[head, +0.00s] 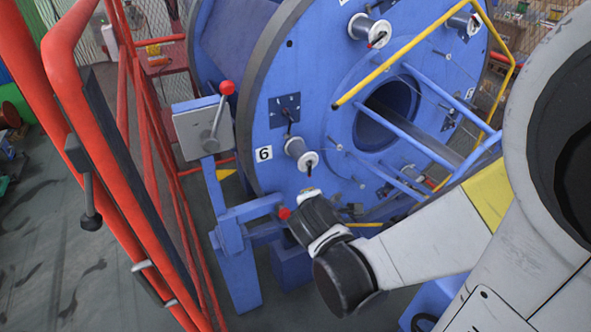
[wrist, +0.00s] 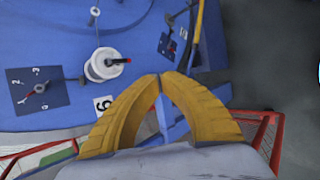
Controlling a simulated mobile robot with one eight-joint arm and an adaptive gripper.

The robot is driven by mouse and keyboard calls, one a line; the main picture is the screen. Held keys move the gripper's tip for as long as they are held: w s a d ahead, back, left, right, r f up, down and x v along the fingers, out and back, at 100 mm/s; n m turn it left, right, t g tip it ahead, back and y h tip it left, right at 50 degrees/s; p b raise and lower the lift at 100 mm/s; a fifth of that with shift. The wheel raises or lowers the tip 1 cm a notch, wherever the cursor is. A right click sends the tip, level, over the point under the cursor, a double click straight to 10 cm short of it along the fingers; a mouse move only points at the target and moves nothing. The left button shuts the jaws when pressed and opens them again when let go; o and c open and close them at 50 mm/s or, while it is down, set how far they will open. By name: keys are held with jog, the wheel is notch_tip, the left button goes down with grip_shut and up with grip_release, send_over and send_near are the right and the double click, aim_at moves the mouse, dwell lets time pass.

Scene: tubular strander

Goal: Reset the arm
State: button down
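My arm (head: 420,245) reaches from the right into the lower middle of the head view, in front of the big blue strander disc (head: 270,100). Its dark wrist end is close to the disc's lower edge in the picture; I cannot tell whether it touches. In the wrist view my gripper (wrist: 161,77) shows two yellow ribbed fingers, curved together with their tips meeting. Nothing is visible held between them; blue and red parts show through the gap behind. In the head view the fingers cannot be clearly made out.
A white spool (head: 301,154) sits beside the number 6 label (head: 264,153); a spool also shows in the wrist view (wrist: 104,65). A grey box with a red-knobbed lever (head: 217,120) stands left of the disc. Red railings (head: 110,150) run along the left. Yellow bars (head: 410,45) cross the disc.

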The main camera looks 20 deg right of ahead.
jog(key=shift+s+a, duration=0.2)
jog(key=shift+s, duration=0.3)
jog(key=shift+s+a, duration=0.15)
jog(key=shift+s, duration=0.3)
jog(key=s+a+r+m+g+y, duration=0.1)
jog(key=s+a+r+m+y, duration=0.3)
jog(key=m, duration=1.2)
jog(key=s+a+r, duration=0.3)
jog(key=s+r, duration=0.1)
jog(key=r, duration=0.1)
jog(key=shift+a+r+m+g+y, duration=0.2)
jog(key=shift+a+m+g+y, duration=0.1)
jog(key=shift+a+y, duration=0.1)
dwell(0.4)
